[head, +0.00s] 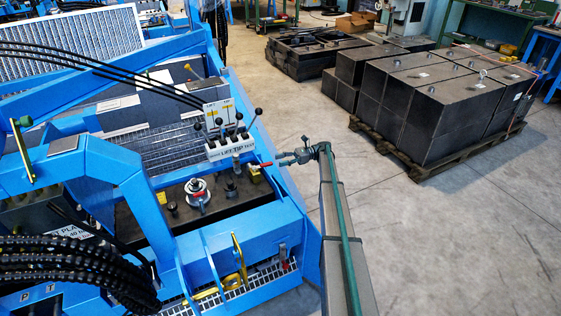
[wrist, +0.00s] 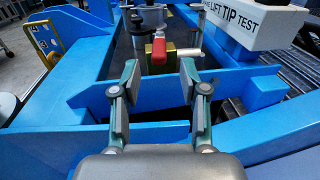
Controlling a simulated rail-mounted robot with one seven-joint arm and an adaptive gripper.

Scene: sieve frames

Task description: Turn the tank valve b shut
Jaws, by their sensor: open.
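A valve with a red handle (wrist: 159,50) and a brass-coloured body shows in the wrist view, just beyond my fingertips and roughly centred between them. No label shows that it is valve b. In the head view a red handle (head: 266,164) shows at the right side of the blue frame, just left of my gripper (head: 284,158). My gripper (wrist: 158,70) is open and empty, with one finger on each side of the line to the red handle. The fingers look apart from the handle.
A lever bank marked LIFT TIP TEST (head: 231,142) stands close behind the valve. The dark tank top (head: 150,228) carries a filler cap (head: 197,190) and other fittings. Blue frame beams (wrist: 160,92) run beneath my fingers. Dark blocks on a pallet (head: 425,165) stand right, with open floor between.

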